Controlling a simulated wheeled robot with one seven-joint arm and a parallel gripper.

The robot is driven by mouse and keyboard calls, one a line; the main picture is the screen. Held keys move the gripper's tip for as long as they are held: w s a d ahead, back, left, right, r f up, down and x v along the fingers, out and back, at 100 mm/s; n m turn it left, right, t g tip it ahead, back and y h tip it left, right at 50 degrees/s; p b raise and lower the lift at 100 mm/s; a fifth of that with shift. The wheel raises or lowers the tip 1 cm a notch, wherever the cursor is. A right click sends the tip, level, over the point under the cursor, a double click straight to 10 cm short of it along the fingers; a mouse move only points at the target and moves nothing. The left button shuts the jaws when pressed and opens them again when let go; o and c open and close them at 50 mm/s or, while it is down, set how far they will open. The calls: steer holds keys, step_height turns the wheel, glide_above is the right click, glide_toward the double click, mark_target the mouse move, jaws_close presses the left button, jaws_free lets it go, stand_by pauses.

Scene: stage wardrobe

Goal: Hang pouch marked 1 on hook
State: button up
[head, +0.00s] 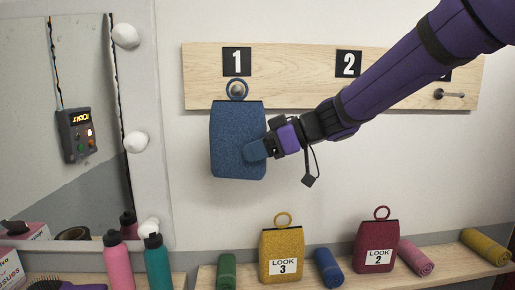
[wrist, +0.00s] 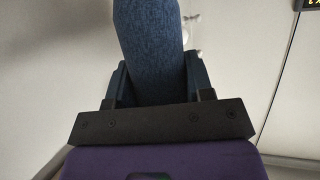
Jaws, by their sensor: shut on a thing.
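A blue pouch (head: 237,135) with a dark top edge is upright against the wooden hook board (head: 285,85), below the plate marked 1 (head: 237,62). No number shows on the side facing me. A ring at its top lines up with the round end of the hook (head: 237,87) under plate 1. I cannot tell whether the ring is around the hook or just in front of it. My gripper (head: 256,150) is shut on the pouch's lower right side. In the wrist view the pouch (wrist: 150,50) stands between my fingers (wrist: 160,90).
Plate 2 (head: 348,64) is on the board; my arm hides the hook below it. Another hook (head: 449,94) is at right. The shelf below holds a yellow pouch (head: 282,252), a red pouch (head: 378,243) and rolled cloths. A mirror (head: 65,120) with bulbs is at left.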

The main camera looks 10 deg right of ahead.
steer(key=shift+w+f, duration=0.25)
steer(key=shift+w, duration=0.8)
steer(key=shift+w+f, duration=0.2)
steer(key=shift+w, duration=0.85)
steer(key=shift+f, duration=0.1)
steer(key=o, duration=1.1)
steer(key=shift+o, duration=0.2)
steer(key=shift+d, duration=0.1)
